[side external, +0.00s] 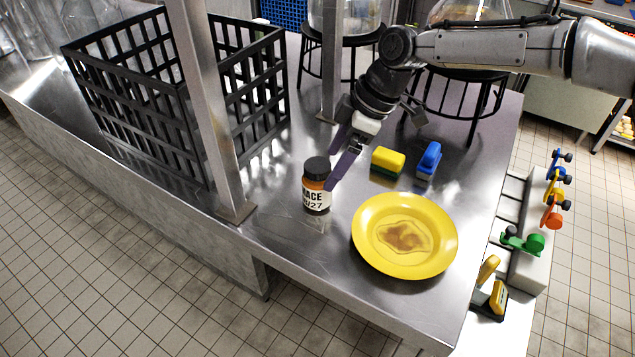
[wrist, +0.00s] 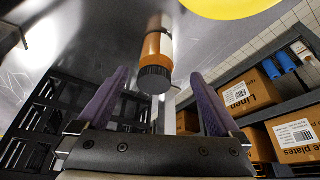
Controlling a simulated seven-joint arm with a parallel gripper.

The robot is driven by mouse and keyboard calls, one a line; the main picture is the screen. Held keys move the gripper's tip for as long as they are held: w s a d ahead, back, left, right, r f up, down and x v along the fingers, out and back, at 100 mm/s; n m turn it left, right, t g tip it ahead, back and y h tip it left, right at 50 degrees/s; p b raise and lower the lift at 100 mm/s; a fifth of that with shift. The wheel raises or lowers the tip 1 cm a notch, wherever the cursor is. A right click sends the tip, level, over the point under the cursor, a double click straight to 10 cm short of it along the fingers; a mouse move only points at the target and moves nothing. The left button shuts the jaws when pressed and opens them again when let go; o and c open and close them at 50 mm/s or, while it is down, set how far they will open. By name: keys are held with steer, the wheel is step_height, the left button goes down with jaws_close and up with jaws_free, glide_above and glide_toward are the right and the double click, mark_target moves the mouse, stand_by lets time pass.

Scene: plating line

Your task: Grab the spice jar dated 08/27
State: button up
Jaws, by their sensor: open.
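The spice jar (side external: 316,190) stands upright on the steel counter, with a black lid, orange contents and a white label reading "MACE" and "8/27", its first characters partly cut off by the curve. In the wrist view the jar (wrist: 157,55) lies ahead of my fingers, its black lid toward me, its label mostly turned away. My gripper (side external: 339,160) has purple fingers and is just right of and behind the jar's lid in the side view. In the wrist view my gripper (wrist: 160,88) is open, fingers apart, with the lid near the gap between the tips.
A yellow plate (side external: 432,262) with a brown stain lies right of the jar. A yellow-green sponge (side external: 388,161) and a blue brush (side external: 429,160) sit behind it. A black crate (side external: 185,135) and a steel post (side external: 205,90) stand to the left. Bare counter lies in front of the jar.

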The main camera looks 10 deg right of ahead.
mark_target(317, 186)
steer(key=x, duration=0.8)
steer(key=shift+w+f, duration=0.25)
steer(key=shift+w, duration=0.05)
steer(key=c, duration=1.4)
jaws_close()
steer(key=shift+r, duration=0.1)
